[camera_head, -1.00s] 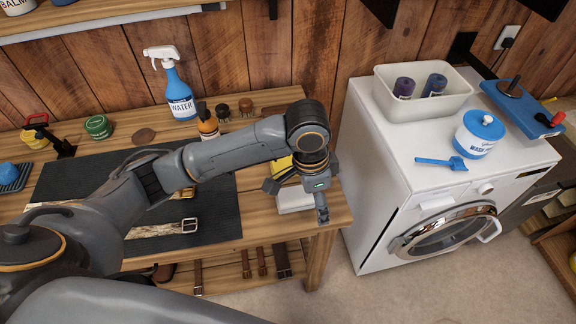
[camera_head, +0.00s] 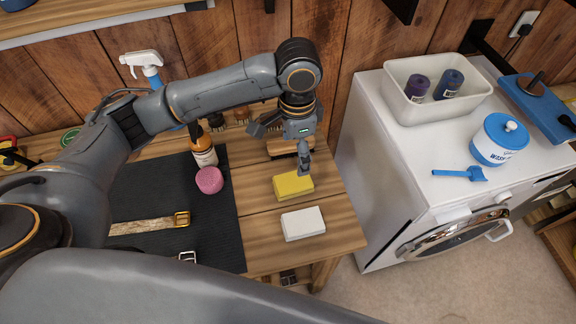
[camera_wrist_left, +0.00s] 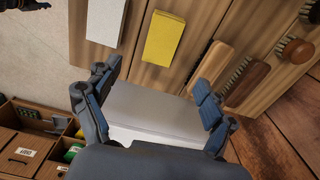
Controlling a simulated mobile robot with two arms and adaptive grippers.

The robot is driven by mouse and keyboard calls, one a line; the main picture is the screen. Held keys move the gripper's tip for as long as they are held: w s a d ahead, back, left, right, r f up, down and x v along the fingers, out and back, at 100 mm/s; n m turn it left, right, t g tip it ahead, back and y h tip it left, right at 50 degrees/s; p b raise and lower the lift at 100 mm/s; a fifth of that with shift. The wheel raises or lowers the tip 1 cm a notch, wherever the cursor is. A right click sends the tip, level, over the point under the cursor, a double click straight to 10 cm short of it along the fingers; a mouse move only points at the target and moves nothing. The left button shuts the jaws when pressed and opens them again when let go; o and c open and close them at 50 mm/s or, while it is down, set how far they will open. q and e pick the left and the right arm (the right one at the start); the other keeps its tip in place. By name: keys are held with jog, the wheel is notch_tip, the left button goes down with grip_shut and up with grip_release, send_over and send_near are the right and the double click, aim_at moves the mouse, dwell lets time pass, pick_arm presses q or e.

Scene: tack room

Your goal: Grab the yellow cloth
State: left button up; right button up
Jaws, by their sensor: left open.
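The yellow cloth (camera_head: 293,187) lies folded in a flat block on the wooden table, near its right end. It also shows at the top of the left wrist view (camera_wrist_left: 164,38). A white folded block (camera_head: 303,224) lies beside it, nearer the table's front edge. My left gripper (camera_head: 284,149) is open and empty, with its fingers spread above the table just behind the yellow cloth. In the left wrist view its fingers (camera_wrist_left: 155,108) stand apart, and the cloth lies beyond them, untouched. My right gripper is not in view.
Brushes (camera_wrist_left: 248,84) lie behind the cloth. The white washing machine (camera_head: 405,150) stands right of the table. The table around the cloth is mostly clear.

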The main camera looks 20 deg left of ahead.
pick_arm(q)
notch_tip(320, 180, down, 2)
send_over(293, 181)
jog(key=f, duration=0.2)
jog(key=f+p, duration=0.1)
jog(key=f, duration=0.2)
jog(key=shift+s+d+f, duration=0.2)
jog(key=shift+f, duration=0.4)
jog(key=shift+w+a+f, duration=0.1)
jog(key=shift+w+f, duration=0.05)
jog(key=shift+f, duration=0.1)
notch_tip(293, 181, down, 4)
jog(key=shift+a+f+p, duration=0.1)
jog(key=shift+f+p, duration=0.05)
jog(key=shift+p, duration=0.6)
jog(key=shift+f, duration=0.35)
jog(key=c, duration=1.1)
jog(key=shift+c, duration=0.2)
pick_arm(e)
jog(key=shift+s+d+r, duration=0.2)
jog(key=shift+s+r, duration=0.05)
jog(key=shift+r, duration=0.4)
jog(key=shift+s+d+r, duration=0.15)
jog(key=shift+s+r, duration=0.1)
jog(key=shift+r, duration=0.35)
